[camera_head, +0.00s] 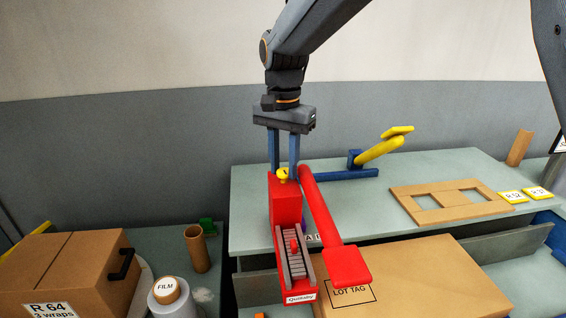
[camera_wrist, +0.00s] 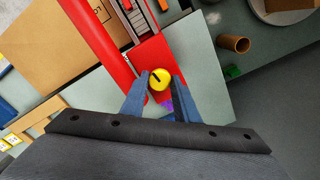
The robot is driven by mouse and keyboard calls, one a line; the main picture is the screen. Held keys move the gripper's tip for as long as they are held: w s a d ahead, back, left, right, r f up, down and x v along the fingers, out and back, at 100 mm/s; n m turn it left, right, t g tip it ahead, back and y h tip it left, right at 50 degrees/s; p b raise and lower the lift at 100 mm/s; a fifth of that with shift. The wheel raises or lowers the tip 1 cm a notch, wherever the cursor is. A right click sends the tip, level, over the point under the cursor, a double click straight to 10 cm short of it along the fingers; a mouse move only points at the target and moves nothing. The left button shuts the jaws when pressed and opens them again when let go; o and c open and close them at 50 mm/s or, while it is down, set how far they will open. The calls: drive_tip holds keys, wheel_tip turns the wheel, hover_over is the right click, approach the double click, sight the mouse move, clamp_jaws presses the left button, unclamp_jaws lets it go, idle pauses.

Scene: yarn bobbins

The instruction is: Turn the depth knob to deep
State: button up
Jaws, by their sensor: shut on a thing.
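The depth knob is a small yellow round knob (camera_head: 283,174) on top of the red machine (camera_head: 285,203), which has a long red lever and a label at its front end. In the wrist view the knob (camera_wrist: 160,79) shows a dark pointer mark aimed toward the lower left of its face. My gripper (camera_head: 284,172) points straight down over the rear of the red machine. Its two blue fingers (camera_wrist: 162,84) are shut on the knob, one on each side. Any depth markings around the knob are too small or hidden to read.
A blue tool with a yellow handle (camera_head: 379,150) lies behind to the right. A cardboard frame (camera_head: 400,195) and yellow tags (camera_head: 512,197) are on the table. A cardboard box (camera_head: 440,260) lies beside the red lever (camera_head: 322,220). A cardboard tube (camera_head: 196,248) stands at left.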

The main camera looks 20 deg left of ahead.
drive_tip(key=n+p, duration=0.1)
drive_tip(key=n, duration=0.2)
drive_tip(key=shift+r+n, duration=0.1)
drive_tip(key=shift+n, duration=0.2)
drive_tip(key=n, duration=0.3)
drive_tip(key=shift+n+p, duration=0.3)
drive_tip(key=shift+p, duration=0.05)
drive_tip(key=n, duration=0.3)
drive_tip(key=shift+n, duration=2.2)
drive_tip(key=o, duration=1.1)
drive_tip(key=shift+c, duration=0.2)
